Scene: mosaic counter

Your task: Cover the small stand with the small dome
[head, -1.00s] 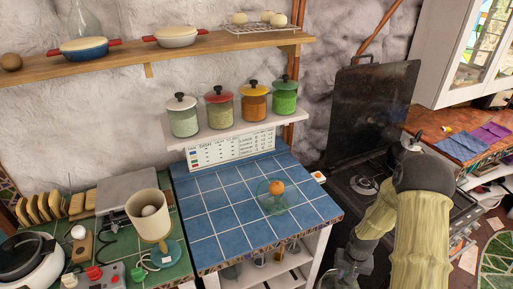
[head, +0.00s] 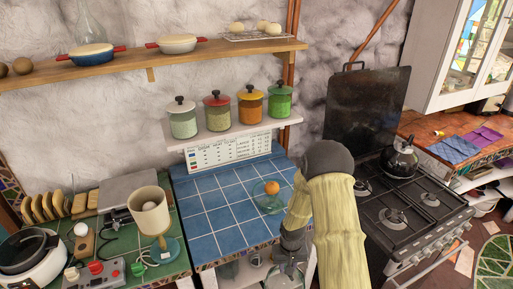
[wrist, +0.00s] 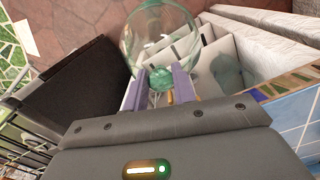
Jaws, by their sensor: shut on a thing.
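The small stand (head: 264,207) is a clear greenish glass dish on the blue tiled counter, near its right side. An orange ball-shaped fruit (head: 272,187) sits on it, uncovered. My gripper (wrist: 163,84) is shut on the green knob of the small dome (wrist: 155,30), which is clear glass. In the wrist view the dome extends beyond the fingertips, over the floor and beside the shelves. In the head view the dome (head: 287,277) shows faintly at the bottom, below the counter top, in front and to the right of the stand. My arm hides part of the counter's right edge.
The blue tiled counter (head: 215,220) is otherwise clear. Several lidded jars stand on a shelf (head: 230,135) above its back. A stove (head: 400,205) with a kettle (head: 400,158) is at right. A beige pan or cup (head: 150,212) stands at left. Open shelves lie under the counter.

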